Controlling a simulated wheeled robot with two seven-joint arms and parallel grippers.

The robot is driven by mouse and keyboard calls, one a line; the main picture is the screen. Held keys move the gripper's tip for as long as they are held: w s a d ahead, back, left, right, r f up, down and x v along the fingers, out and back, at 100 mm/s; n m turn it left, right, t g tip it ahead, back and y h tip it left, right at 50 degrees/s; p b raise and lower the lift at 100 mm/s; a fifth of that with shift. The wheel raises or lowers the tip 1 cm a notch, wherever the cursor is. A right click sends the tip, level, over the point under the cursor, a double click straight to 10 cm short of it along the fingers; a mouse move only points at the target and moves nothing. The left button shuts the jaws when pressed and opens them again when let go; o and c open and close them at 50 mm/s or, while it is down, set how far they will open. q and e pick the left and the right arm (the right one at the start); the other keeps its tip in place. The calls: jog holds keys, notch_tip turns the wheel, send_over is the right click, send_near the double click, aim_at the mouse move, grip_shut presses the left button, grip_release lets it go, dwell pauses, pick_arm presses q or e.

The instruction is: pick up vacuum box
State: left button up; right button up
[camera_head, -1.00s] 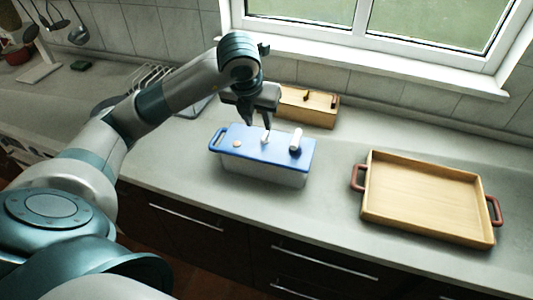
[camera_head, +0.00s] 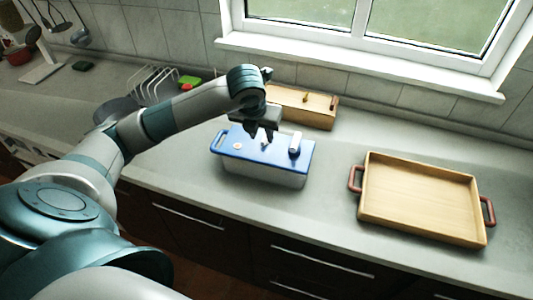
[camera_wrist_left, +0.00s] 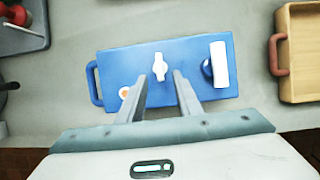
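The vacuum box (camera_head: 262,172) stands on the counter, with a blue lid and a pale, see-through body. Its lid shows from above in the left wrist view (camera_wrist_left: 120,65), with a white knob (camera_wrist_left: 160,67) at the middle, a white cylinder (camera_wrist_left: 219,64) at the right and a blue side handle (camera_wrist_left: 92,84) at the left. My left gripper (camera_head: 261,139) is over the lid. In the left wrist view its two fingers (camera_wrist_left: 158,82) are apart, pointing at the white knob with nothing between them. Whether the fingertips touch the lid is unclear. My right gripper is not in view.
A wooden tray (camera_head: 362,190) with red handles stands to the right of the box. A wooden box (camera_head: 318,108) is behind it against the wall. A wire rack (camera_head: 155,83) is at the back left. Counter space lies between box and tray.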

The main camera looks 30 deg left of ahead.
pick_arm(q)
jog(key=shift+p+x, duration=0.4)
jog(key=shift+x, duration=1.05)
jog(key=shift+s, duration=0.1)
grip_shut()
jog(key=shift+r, duration=0.15)
dwell(0.3)
